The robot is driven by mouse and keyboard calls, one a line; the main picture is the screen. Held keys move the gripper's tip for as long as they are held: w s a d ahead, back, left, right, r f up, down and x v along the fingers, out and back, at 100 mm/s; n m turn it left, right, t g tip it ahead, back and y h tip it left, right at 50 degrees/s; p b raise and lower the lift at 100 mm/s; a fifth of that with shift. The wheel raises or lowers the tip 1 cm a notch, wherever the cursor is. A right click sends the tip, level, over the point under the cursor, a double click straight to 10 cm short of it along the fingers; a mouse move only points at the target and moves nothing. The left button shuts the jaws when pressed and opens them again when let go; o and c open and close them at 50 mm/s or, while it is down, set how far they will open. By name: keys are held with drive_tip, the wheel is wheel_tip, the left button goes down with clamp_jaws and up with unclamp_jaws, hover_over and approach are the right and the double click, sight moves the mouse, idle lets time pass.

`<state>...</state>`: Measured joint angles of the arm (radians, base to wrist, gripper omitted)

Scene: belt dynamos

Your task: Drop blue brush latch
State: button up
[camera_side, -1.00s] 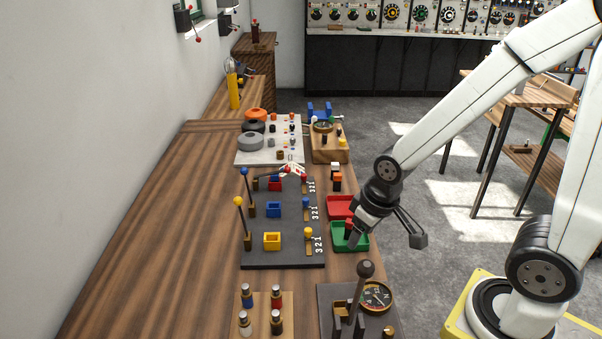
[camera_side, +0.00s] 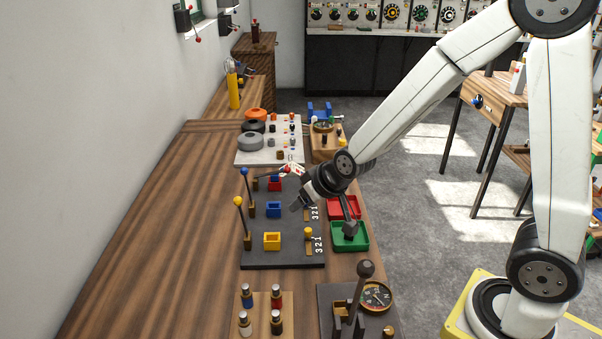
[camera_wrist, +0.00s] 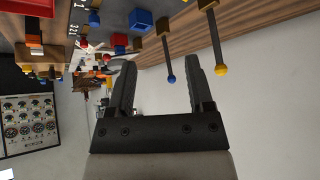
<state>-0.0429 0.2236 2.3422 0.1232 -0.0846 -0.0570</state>
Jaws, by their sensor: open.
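The dark board (camera_side: 285,255) carries rows of levers, coloured blocks and numbered sliders. The blue-balled lever (camera_side: 245,172) stands upright at its left edge, level with the blue block (camera_side: 273,209); it also shows in the wrist view (camera_wrist: 171,78). The yellow-balled lever (camera_side: 238,202) stands upright nearer the camera. The red-balled lever (camera_side: 285,170) lies over to the right at the far row. My gripper (camera_side: 322,217) is open and empty, above the board's right side. In the wrist view, the blue-balled lever shows between its fingers (camera_wrist: 160,68), beyond the tips. The blue slider is hidden in the side view.
A tall knobbed lever (camera_side: 366,269) with a dial stands nearer the camera. The bench left of the board is clear.

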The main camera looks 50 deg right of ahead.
sight(246, 173)
drive_tip(key=w+r+m+t+h, duration=0.1)
drive_tip(key=w+r+t+h, duration=0.1)
drive_tip(key=w+t, duration=0.3)
drive_tip(key=w+r+m+t+h, duration=0.1)
drive_tip(key=w+t, duration=0.4)
drive_tip(key=w, duration=0.9)
drive_tip(key=shift+a+r+h, duration=0.4)
drive_tip(key=shift+r+h, duration=0.1)
drive_tip(key=shift+r, duration=0.75)
drive_tip(key=shift+f, duration=0.1)
drive_tip(key=shift+f, duration=3.2)
drive_tip(key=shift+w+f, duration=0.15)
drive_tip(key=shift+f, duration=0.1)
drive_tip(key=shift+x, duration=1.3)
clamp_jaws()
